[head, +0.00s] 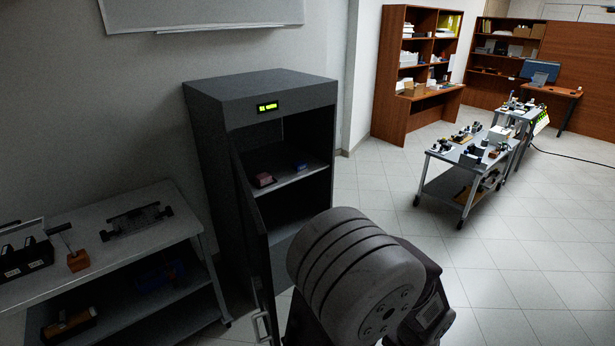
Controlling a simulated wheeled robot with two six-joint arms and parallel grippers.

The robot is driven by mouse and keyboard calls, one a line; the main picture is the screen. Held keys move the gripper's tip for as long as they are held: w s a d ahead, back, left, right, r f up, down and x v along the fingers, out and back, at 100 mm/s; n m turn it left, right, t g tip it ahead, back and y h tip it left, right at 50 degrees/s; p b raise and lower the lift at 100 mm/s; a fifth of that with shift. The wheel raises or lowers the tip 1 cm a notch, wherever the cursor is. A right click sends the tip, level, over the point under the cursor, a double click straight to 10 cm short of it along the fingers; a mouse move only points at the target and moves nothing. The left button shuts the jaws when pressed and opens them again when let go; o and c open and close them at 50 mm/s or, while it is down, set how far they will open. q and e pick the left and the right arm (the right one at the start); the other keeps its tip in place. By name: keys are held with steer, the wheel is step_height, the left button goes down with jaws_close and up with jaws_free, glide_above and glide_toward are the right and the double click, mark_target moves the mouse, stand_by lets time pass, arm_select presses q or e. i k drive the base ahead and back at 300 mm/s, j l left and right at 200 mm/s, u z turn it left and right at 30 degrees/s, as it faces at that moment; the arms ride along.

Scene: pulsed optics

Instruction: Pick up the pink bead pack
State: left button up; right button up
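A small pink pack (264,179), which looks like the pink bead pack, lies on the upper shelf (293,180) of a dark grey cabinet (215,130). A small blue pack (299,165) lies on the same shelf, to its right and apart from it. The cabinet door (252,235) stands open, swung toward me on the left side. A large grey arm link of mine fills the lower middle of the head view, in front of the cabinet's lower right part. Neither of my grippers shows in this view.
A grey bench (190,222) with tools on it stands left of the cabinet. The open door juts out with its handle (262,326) low down. Carts with optical parts (452,153) and wooden shelves (388,80) stand at the back right. The tiled floor (540,260) at right is clear.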

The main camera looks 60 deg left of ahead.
mark_target(263, 179)
steer(key=i+u, duration=0.35)
steer(key=i, duration=0.15)
steer(key=i+u, duration=0.4)
steer(key=i+l+u, duration=0.35)
steer(key=i, duration=0.2)
steer(key=i+j+u, duration=0.3)
steer(key=u, duration=0.2)
steer(key=i+j+u, duration=0.15)
steer(key=i+u, duration=0.8)
steer(key=i+l+u, duration=0.1)
steer(key=i+u, duration=0.25)
steer(key=u, duration=0.15)
steer(key=i+l+u, duration=0.3)
steer(key=u, duration=0.2)
steer(key=i+l+u, duration=0.15)
steer(key=i+u, duration=0.15)
steer(key=i, duration=0.2)
